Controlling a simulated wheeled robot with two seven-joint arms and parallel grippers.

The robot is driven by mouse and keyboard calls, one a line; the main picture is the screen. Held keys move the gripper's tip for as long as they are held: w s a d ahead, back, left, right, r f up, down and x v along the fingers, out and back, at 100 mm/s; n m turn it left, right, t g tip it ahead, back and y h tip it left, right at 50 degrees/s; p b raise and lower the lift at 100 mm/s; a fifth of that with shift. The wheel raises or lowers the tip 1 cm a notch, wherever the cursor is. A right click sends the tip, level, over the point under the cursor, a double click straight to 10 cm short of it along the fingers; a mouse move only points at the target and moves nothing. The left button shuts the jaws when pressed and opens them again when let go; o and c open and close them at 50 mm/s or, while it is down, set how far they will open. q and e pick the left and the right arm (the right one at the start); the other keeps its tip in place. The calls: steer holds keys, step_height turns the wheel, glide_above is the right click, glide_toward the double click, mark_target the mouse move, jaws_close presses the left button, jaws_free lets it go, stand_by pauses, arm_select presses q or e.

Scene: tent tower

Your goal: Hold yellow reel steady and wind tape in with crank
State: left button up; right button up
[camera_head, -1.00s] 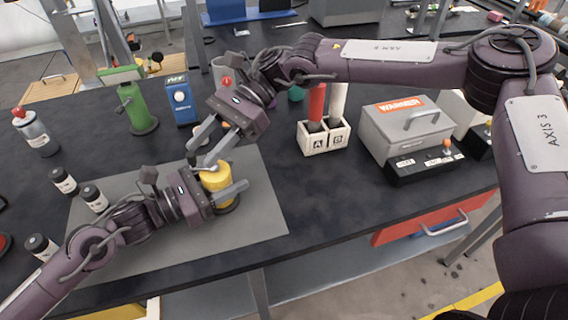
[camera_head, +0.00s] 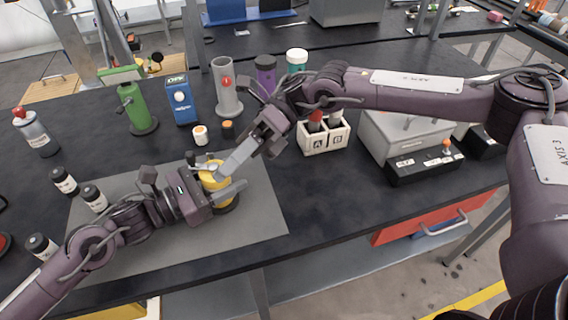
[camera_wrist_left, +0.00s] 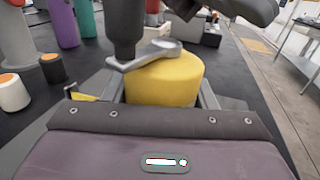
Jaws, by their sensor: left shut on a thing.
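The yellow reel (camera_head: 217,182) stands on the grey mat (camera_head: 258,215). My left gripper (camera_head: 229,190) is shut around the reel's sides, low and from the left. In the left wrist view, the yellow reel (camera_wrist_left: 165,82) fills the middle, with a grey crank arm (camera_wrist_left: 148,56) across its top. A dark upright part (camera_wrist_left: 125,25) stands on the crank's outer end; I cannot tell whether it is all knob or partly gripper.
Small bottles (camera_head: 95,198) stand at the mat's left. A white orange-capped jar (camera_head: 200,135) and a dark jar (camera_head: 228,130) stand behind the reel. A white A/B holder (camera_head: 324,138) and a grey warmer (camera_head: 405,130) stand right. Bare table lies right of the mat.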

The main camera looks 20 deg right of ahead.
steer(key=d+f+m+t+y, duration=0.1)
steer(key=d+m+t, duration=0.3)
steer(key=m, duration=1.3)
steer(key=d+f+m+t+y, duration=0.2)
steer(key=m+t, duration=0.6)
steer(key=m, duration=0.9)
steer(key=shift+s+d+t+y, duration=0.4)
steer(key=shift+d+y, duration=0.4)
steer(key=shift+d, duration=0.55)
steer(key=shift+o, duration=0.3)
steer(key=shift+w+r, duration=0.1)
